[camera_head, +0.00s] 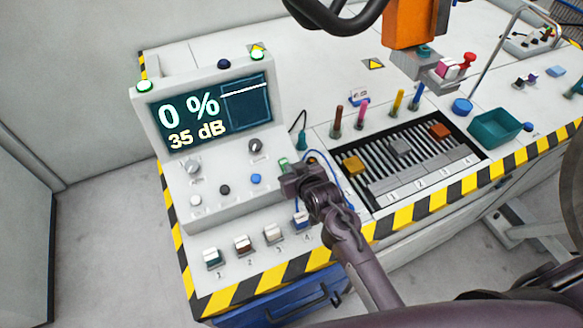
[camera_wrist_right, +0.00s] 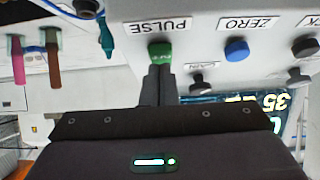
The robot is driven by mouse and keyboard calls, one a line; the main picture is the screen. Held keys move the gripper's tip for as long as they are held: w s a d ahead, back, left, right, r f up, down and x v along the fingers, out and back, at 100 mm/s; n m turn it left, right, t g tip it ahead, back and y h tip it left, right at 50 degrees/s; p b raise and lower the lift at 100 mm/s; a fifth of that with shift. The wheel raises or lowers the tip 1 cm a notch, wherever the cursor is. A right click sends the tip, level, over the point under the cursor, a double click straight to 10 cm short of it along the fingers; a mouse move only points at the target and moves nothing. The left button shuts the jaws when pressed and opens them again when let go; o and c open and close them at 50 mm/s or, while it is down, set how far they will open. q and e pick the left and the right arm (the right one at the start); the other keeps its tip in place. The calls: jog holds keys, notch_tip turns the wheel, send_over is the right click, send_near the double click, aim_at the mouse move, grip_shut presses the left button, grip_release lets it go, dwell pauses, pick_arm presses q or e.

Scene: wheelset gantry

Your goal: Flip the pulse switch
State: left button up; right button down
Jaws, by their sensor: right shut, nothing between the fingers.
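The pulse switch is a green knob (camera_wrist_right: 160,51) beside the PULSE label on the grey console, shown in the right wrist view. In the head view a bit of its green (camera_head: 283,163) shows at the console's right side, mostly hidden by my gripper. My right gripper (camera_head: 290,178) is shut and empty, its fingers pointing at the switch. In the wrist view its fingertips (camera_wrist_right: 159,70) are right at the switch; I cannot tell whether they touch it. The console screen (camera_head: 212,110) reads 0 % and 35 dB. My left gripper is not in view.
A blue button (camera_wrist_right: 236,50) labelled ZERO and a dark knob (camera_wrist_right: 202,82) sit close beside the switch. Several numbered rocker switches (camera_head: 242,243) line the table front. A slotted tray (camera_head: 385,190) and a teal bin (camera_head: 494,134) lie to the right.

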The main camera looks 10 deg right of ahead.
jog(key=shift+f, duration=0.15)
jog(key=shift+f, duration=0.1)
jog(key=f+t+b, duration=0.1)
jog(key=b, duration=0.1)
jog(key=shift+s+f+b, duration=0.1)
jog(key=shift+f+b, duration=0.25)
jog(key=shift+r+p, duration=0.35)
jog(key=shift+r, duration=0.2)
jog(key=shift+w+r+p, duration=0.2)
jog(key=shift+r+p, duration=0.3)
jog(key=shift+p, duration=0.25)
jog(key=shift+s+r, duration=0.1)
jog(key=shift+r, duration=0.1)
jog(key=shift+p, duration=0.3)
